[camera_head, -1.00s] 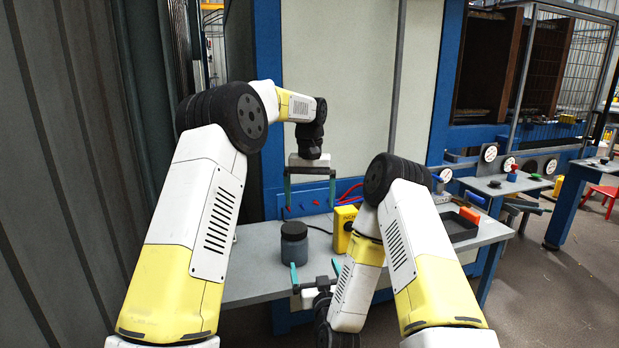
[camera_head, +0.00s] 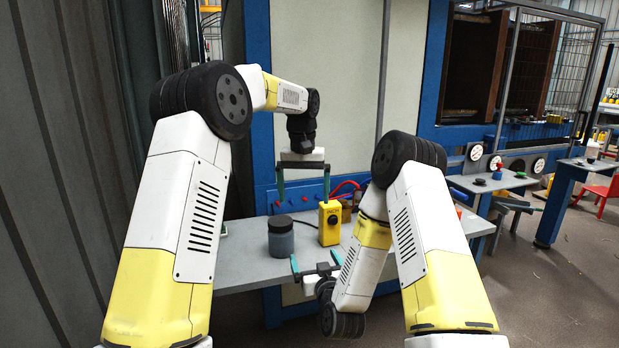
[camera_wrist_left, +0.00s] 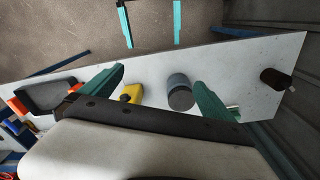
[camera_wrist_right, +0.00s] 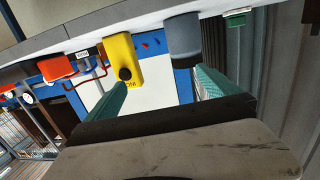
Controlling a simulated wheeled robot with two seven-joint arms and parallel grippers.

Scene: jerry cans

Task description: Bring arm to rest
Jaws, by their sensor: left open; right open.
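My left gripper (camera_head: 303,197) is open and empty, pointing down above the back of the grey workbench (camera_head: 235,268). My right gripper (camera_head: 316,262) is open and empty, lower down at the bench's front edge. A grey jar with a dark lid (camera_head: 281,242) stands on the bench, to the left of a yellow box with a black knob (camera_head: 330,228). In the left wrist view, the jar (camera_wrist_left: 179,88) and the yellow box (camera_wrist_left: 131,93) appear between the open fingers. In the right wrist view, the yellow box (camera_wrist_right: 123,62) and the jar (camera_wrist_right: 182,42) show beyond the fingers.
A blue-framed panel (camera_head: 330,80) rises behind the bench. A ribbed dark wall (camera_head: 70,170) is close on the left. An orange object (camera_wrist_right: 56,68) lies on the bench. A side table with gauges (camera_head: 492,183) stands at right, with open floor (camera_head: 555,285) in front.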

